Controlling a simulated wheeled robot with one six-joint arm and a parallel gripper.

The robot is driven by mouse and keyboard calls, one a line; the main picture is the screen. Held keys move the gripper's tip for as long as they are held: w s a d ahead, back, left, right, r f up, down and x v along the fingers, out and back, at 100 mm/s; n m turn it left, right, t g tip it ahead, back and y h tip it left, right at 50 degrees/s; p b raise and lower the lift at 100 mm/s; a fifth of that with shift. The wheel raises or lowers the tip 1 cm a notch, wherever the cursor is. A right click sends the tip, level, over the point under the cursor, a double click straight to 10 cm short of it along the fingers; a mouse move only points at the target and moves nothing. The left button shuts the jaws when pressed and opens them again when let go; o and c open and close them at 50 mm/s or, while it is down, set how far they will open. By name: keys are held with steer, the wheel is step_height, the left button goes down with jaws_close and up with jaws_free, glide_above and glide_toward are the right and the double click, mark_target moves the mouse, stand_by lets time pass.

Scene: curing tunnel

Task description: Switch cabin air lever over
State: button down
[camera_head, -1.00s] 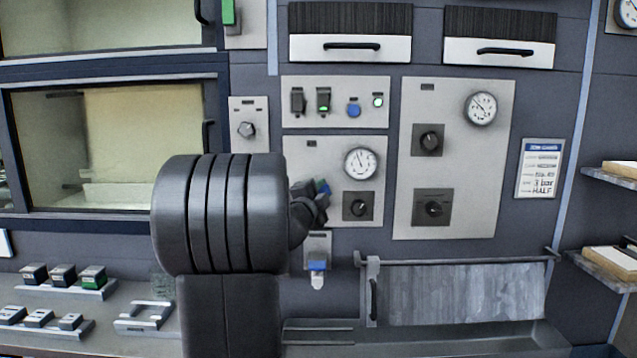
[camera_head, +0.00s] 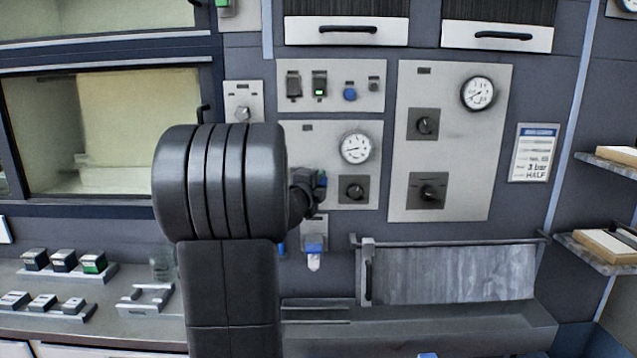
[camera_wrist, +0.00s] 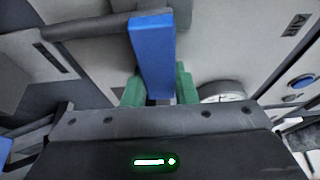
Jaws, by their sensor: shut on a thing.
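In the wrist view a blue lever handle (camera_wrist: 153,55) lies between the two green fingertips of my gripper (camera_wrist: 160,90), which is shut on it. The handle meets a grey bar at its upper end. In the head view my gripper (camera_head: 318,184) is mostly hidden behind my arm, with a bit of green showing at the left edge of the lower gauge panel (camera_head: 368,194). The lever cannot be made out clearly there. A small blue piece (camera_head: 282,248) shows just right of my arm; I cannot tell what it belongs to.
A round gauge (camera_head: 356,147) and dark knob (camera_head: 354,189) are close right of my gripper. A blue-topped tap (camera_head: 314,243) is below. A switch panel (camera_head: 331,104) is above. A trough (camera_head: 420,325) and grey flap (camera_head: 453,274) lie lower right.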

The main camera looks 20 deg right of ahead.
steer(key=c, duration=1.2)
jaws_free()
steer(key=shift+o, duration=0.2)
steer(key=b+v, duration=0.1)
steer(key=v, duration=1.3)
steer(key=shift+w+d+r, duration=0.1)
steer(key=shift+d, duration=0.05)
steer(key=p+x, duration=0.1)
steer(key=x, duration=1.2)
steer(key=shift+w+d, duration=0.15)
steer(key=shift+w, duration=0.15)
